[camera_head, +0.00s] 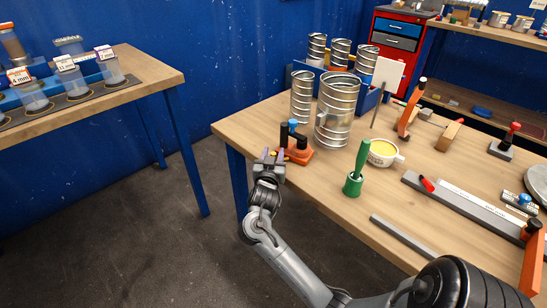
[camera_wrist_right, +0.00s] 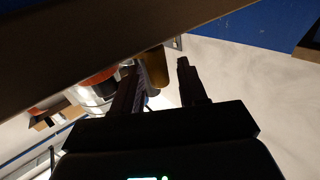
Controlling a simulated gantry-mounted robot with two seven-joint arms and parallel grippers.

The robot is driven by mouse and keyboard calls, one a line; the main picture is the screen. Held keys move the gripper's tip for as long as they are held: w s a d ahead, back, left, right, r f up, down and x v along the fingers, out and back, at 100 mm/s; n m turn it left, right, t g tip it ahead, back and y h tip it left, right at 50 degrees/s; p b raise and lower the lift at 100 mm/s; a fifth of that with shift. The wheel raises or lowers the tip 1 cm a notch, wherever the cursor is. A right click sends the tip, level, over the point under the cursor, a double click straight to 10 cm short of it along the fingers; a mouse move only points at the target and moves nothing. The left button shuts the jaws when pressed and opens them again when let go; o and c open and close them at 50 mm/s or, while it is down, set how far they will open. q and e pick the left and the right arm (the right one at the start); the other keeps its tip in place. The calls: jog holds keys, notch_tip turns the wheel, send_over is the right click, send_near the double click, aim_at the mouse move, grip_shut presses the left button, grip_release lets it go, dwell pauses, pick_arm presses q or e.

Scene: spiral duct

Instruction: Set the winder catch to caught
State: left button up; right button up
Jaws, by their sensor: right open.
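A small winder with an orange base (camera_head: 298,155), dark upright posts and a blue knob (camera_head: 293,123) stands at the left corner of the workbench, in front of the spiral ducts. I take it to carry the catch, but the catch's position is too small to tell. My right gripper (camera_head: 272,156) is open at the bench's left edge, just left of the orange base. In the right wrist view my open fingers (camera_wrist_right: 162,82) show, with a yellow-brown piece (camera_wrist_right: 154,67) near the left finger and a blurred orange part (camera_wrist_right: 98,79) further left. My left gripper is out of view.
Spiral ducts (camera_head: 336,108) stand behind the orange base. A long grey rail (camera_head: 462,203) lies further right. Open floor lies left of the bench.

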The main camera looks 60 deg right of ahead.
jog(key=shift+w+d, duration=0.1)
jog(key=shift+d, duration=0.15)
grip_shut()
jog(key=shift+w+d+r+m+g+p, duration=0.1)
jog(key=shift+r+m+g+p, duration=0.25)
jog(key=shift+p, duration=0.6)
jog(key=shift+w+f+m+g, duration=0.1)
jog(key=shift+f+m+g, duration=0.15)
jog(key=shift+g, duration=0.3)
jog(key=shift+f, duration=0.1)
grip_release()
